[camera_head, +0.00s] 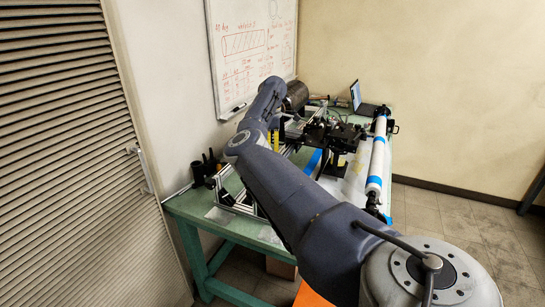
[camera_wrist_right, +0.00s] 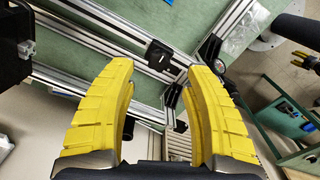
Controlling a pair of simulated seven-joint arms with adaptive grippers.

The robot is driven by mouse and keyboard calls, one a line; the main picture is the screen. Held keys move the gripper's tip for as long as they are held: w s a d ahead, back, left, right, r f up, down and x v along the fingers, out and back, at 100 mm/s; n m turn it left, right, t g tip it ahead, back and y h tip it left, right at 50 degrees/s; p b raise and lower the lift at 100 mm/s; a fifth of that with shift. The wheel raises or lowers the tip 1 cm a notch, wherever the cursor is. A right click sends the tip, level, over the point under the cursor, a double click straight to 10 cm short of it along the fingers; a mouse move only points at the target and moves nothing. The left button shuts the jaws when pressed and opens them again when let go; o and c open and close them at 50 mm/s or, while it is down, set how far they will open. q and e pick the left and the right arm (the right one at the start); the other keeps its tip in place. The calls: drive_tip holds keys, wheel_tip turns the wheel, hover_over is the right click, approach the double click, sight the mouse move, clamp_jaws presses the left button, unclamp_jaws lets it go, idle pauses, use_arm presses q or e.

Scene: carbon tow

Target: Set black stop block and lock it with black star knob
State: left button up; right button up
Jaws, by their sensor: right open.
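In the head view the gripper's yellow fingers (camera_head: 275,139) point down at the frame, mostly behind my right arm. My left gripper is not identifiable in either view.
The green table (camera_head: 231,229) carries a black machine (camera_head: 335,134), a long white roller with blue bands (camera_head: 377,160), a laptop (camera_head: 366,104) and dark containers (camera_head: 204,167). A whiteboard (camera_head: 252,45) hangs behind. A black box (camera_wrist_right: 14,45) stands left in the wrist view.

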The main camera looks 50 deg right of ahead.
wheel_tip(320, 180, up, 7)
drive_tip(key=shift+f, duration=0.15)
drive_tip(key=shift+s+d, duration=0.15)
idle(0.5)
